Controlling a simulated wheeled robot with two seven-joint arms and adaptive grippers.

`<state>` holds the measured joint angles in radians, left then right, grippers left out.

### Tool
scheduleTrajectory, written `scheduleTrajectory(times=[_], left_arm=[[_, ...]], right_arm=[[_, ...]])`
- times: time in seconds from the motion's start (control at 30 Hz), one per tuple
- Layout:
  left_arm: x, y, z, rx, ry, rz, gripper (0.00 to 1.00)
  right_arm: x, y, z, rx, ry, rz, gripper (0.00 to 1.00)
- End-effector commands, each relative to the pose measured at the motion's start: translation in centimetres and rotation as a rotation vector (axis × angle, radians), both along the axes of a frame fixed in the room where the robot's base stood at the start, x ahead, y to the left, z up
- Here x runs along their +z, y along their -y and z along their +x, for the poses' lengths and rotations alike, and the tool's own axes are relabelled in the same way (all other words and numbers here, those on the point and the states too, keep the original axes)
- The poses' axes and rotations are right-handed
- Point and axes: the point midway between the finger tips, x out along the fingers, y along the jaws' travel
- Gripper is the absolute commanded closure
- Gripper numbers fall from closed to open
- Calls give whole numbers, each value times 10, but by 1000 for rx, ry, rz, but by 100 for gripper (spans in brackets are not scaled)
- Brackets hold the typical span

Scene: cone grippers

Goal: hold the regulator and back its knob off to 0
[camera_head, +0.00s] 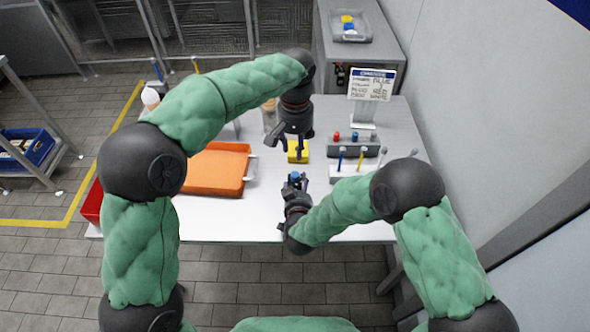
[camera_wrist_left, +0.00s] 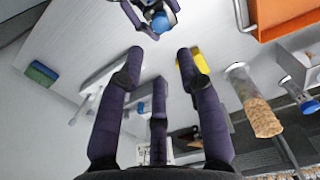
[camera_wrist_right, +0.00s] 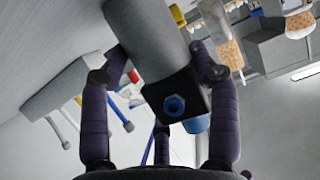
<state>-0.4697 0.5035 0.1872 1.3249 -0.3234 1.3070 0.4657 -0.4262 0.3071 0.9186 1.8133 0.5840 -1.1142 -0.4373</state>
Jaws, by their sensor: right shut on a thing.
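The regulator (camera_wrist_right: 150,40) shows in the right wrist view as a grey cylinder ending in a dark block with a blue hexagonal fitting. My right gripper (camera_head: 295,184) is shut on it above the front of the table. A blue part, likely the knob (camera_head: 295,175), points up in the head view; it also shows in the left wrist view (camera_wrist_left: 160,22). My left gripper (camera_head: 290,143) is open and empty, fingers pointing down, behind and above the regulator and apart from it. The knob's setting cannot be read, and the right fingers partly hide the regulator.
An orange tray (camera_head: 216,180) lies left on the white table. A yellow item (camera_head: 298,156) lies below my left gripper. A grey block with coloured parts (camera_head: 362,148), a rack of upright sticks (camera_head: 345,172) and a sign (camera_head: 372,84) stand right. Bottles stand behind the tray.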

Motion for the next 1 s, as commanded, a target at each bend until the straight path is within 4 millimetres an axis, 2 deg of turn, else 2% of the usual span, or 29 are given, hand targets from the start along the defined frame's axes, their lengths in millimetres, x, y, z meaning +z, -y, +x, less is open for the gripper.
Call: scheduleTrajectory(times=[0.13, 0.37, 0.8, 1.0], left_arm=[[0, 0, -1, 114, 2, 1, 64], [-14, 0, -1, 161, 2, 3, 64], [-90, -1, -1, 157, 0, 3, 64], [-113, -1, -1, 158, 1, 3, 64]], right_arm=[[-1, 0, -1, 0, -2, 0, 80], [-1, 0, -1, 0, -2, -1, 80], [-1, 0, -1, 0, -2, 0, 80], [-1, 0, -1, 0, -2, 0, 80]])
